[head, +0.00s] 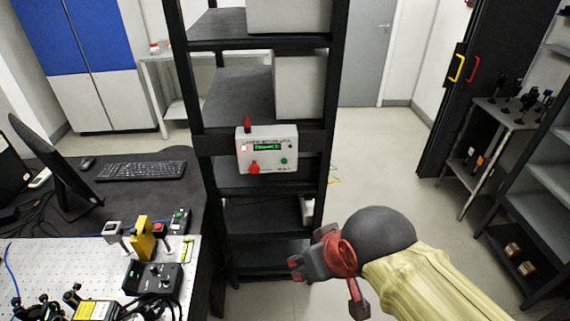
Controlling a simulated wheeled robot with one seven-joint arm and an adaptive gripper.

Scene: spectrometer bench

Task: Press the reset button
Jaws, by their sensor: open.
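A white control box (267,150) is fixed to the front of the black rack, near the middle of the head view. It has a green lit display (267,147), a large red button (254,168) at lower left and a small green button (284,161) at lower right. The labels are too small to read, so I cannot tell which is the reset button. My gripper (326,284) is open and empty at the lower right, below the box and apart from it. A yellowish sleeve covers my arm behind it.
The black rack (192,110) has shelves holding grey boxes. An optical bench (90,262) with instruments is at lower left, beside a desk with a keyboard (141,171). Open floor (375,165) lies right of the rack. Shelves (545,190) stand at far right.

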